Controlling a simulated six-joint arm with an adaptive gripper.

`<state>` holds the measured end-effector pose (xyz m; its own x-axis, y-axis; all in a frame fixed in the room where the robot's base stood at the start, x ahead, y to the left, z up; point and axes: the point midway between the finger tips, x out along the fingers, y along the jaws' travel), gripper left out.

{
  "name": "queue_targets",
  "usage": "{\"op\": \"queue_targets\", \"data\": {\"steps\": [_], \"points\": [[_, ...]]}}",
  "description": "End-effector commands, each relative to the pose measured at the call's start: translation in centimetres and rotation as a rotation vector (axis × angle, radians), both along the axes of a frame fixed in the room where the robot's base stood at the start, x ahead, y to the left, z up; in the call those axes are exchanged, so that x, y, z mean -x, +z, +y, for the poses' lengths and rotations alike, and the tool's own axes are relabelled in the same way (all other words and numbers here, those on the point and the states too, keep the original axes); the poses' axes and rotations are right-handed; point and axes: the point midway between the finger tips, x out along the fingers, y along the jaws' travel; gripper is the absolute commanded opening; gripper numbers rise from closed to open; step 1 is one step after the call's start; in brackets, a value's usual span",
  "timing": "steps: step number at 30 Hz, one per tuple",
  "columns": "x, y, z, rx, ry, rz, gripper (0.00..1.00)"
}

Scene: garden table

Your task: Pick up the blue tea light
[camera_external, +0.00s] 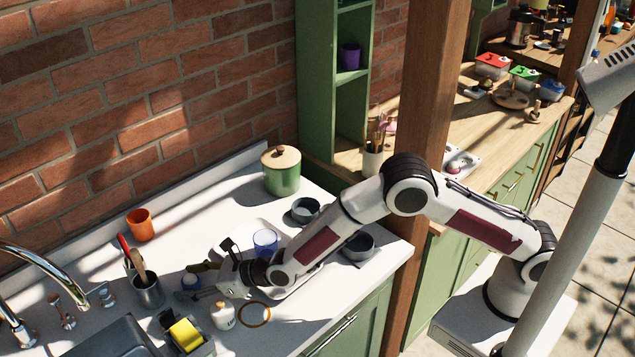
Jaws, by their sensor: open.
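A small blue and white round piece, which looks like the blue tea light (190,282), sits on the white counter (335,295) at the left end of my gripper. My gripper (197,281) is low over the counter and points left. Its fingers are apart, one on the far side of the tea light and one on the near side. The picture is too small to tell whether either finger touches it. A blue see-through cup (265,242) stands behind my gripper.
A metal utensil holder (149,290) and an orange cup (140,224) stand to the left. Dark bowls (305,209) and a green canister (281,172) stand behind. The sink (110,338) is front left.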

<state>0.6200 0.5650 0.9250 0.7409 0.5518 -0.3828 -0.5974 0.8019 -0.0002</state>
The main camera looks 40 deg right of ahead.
Motion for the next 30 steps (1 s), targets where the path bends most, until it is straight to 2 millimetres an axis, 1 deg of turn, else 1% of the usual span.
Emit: {"op": "queue_targets", "data": {"steps": [2, 3, 5, 6, 7, 8, 17, 22, 26, 30], "points": [[0.0, 0.0, 0.0, 0.000, 0.000, 0.000, 0.52], [0.0, 0.0, 0.0, 0.000, 0.000, 0.000, 0.50], [0.0, 0.0, 0.0, 0.000, 0.000, 0.000, 0.34], [0.0, 0.0, 0.0, 0.000, 0.000, 0.000, 0.24], [0.0, 0.0, 0.0, 0.000, 0.000, 0.000, 0.16], [0.0, 0.0, 0.0, 0.000, 0.000, 0.000, 0.11], [0.0, 0.1, 0.0, -0.001, 0.000, -0.001, 0.10], [0.0, 0.5, 0.0, -0.001, 0.000, -0.001, 0.10], [0.0, 1.5, 0.0, -0.001, 0.000, -0.001, 0.10], [0.0, 3.1, 0.0, -0.003, 0.000, -0.002, 0.10]]}}
